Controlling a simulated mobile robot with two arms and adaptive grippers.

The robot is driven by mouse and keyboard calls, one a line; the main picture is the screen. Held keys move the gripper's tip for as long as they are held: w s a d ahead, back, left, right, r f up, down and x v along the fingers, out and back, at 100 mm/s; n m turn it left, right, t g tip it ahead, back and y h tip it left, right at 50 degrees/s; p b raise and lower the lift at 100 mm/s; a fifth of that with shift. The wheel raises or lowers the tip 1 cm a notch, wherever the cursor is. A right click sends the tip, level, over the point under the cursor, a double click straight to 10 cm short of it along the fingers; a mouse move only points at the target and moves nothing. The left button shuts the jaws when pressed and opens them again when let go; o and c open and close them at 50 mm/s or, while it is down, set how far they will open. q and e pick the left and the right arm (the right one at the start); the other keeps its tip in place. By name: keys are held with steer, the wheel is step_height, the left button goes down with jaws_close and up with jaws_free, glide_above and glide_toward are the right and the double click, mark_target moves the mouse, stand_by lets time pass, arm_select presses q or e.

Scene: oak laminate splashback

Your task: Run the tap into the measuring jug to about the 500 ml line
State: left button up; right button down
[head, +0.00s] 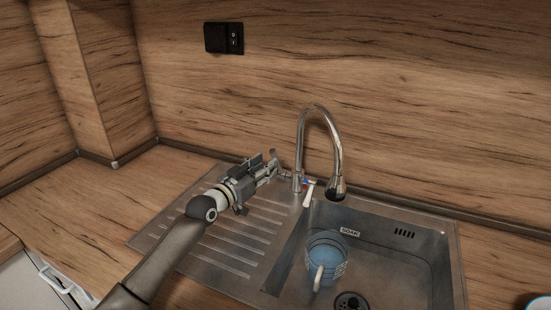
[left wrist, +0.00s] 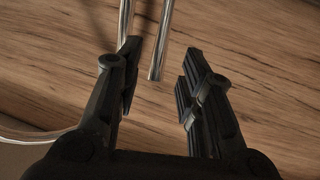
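The measuring jug (head: 327,244) stands in the sink basin. It looks blue and see-through with a pale handle (head: 318,277) toward me; its level against the marks is too small to read. The chrome tap (head: 300,140) arches over the basin, its spout head (head: 336,189) above and behind the jug. No stream shows. A lever (head: 308,196) with a red and blue mark sits by the tap base. My left gripper (head: 275,164) is just left of the tap base. In the left wrist view its fingers (left wrist: 157,85) are apart, with a metal rod end between or beyond them. My right gripper is out of view.
The steel sink (head: 452,250) has a ribbed drainer (head: 235,240) on the left, under my left arm. A plug strainer (head: 350,301) lies in the basin beside the jug. A black wall socket (head: 223,38) is above. A partly cut-off pale blue item (head: 540,303) is at bottom right.

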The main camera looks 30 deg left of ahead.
arm_select(q)
steer(key=shift+w+d, duration=0.25)
steer(key=shift+w, duration=1.3)
steer(key=shift+w+d, duration=0.2)
steer(key=shift+w, duration=1.3)
jaws_close()
